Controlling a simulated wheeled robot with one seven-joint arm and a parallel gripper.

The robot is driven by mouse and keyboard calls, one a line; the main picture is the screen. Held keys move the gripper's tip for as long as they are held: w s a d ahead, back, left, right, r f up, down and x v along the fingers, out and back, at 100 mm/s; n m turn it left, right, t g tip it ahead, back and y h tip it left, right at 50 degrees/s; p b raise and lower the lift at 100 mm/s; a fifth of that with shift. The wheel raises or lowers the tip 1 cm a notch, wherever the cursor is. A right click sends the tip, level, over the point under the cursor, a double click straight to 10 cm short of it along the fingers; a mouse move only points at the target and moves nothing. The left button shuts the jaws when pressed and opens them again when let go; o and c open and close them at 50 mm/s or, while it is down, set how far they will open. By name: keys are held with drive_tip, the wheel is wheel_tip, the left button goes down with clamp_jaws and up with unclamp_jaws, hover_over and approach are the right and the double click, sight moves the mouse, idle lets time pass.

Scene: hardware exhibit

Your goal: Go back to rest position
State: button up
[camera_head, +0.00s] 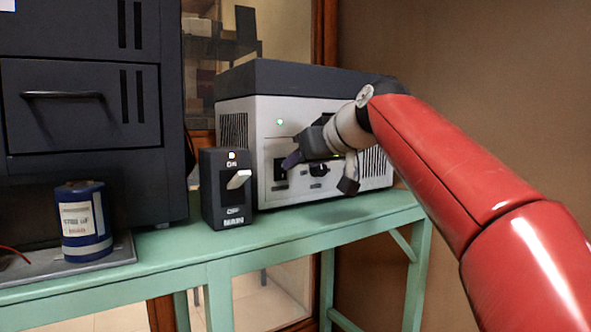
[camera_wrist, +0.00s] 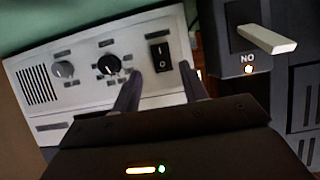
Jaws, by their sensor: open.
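My gripper (camera_head: 292,160) is open and empty in front of the panel of a grey-white device with a dark top (camera_head: 300,84). In the wrist view its two fingers (camera_wrist: 163,80) stand apart on either side of a black rocker switch (camera_wrist: 160,55) on that panel. Whether the fingertips touch the panel I cannot tell. My red arm reaches in from the right in the head view. In the head view the gripper hides part of the panel.
A black MAIN switch box (camera_head: 226,208) stands just left of the device, its pale lever (camera_head: 238,180) sticking out and its amber lamp lit. A blue cylinder (camera_head: 84,222) stands on a grey plate on the green table (camera_head: 290,232). A dark cabinet (camera_head: 85,130) rises behind.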

drive_tip(key=shift+s+d+r, duration=0.2)
drive_tip(key=shift+s, duration=0.1)
drive_tip(key=s+d+f+m+g+h+p, duration=0.1)
drive_tip(key=s+d+f+m+h+p, duration=0.1)
drive_tip(key=s+f, duration=0.6)
drive_tip(key=s+d+f+m+g+h+p, duration=0.2)
drive_tip(key=s+d+f+p, duration=0.3)
drive_tip(key=s+d+f, duration=0.2)
drive_tip(key=s+d+f+m+g+h+p, duration=0.2)
drive_tip(key=s+d+f+h+p, duration=0.1)
drive_tip(key=s+f, duration=0.8)
drive_tip(key=s+d+p, duration=0.1)
drive_tip(key=s+d, duration=0.1)
drive_tip(key=s, duration=0.1)
drive_tip(key=shift+s+m, duration=0.3)
drive_tip(key=shift+m, duration=0.1)
drive_tip(key=shift+o, duration=0.5)
drive_tip(key=shift+d+r, duration=0.1)
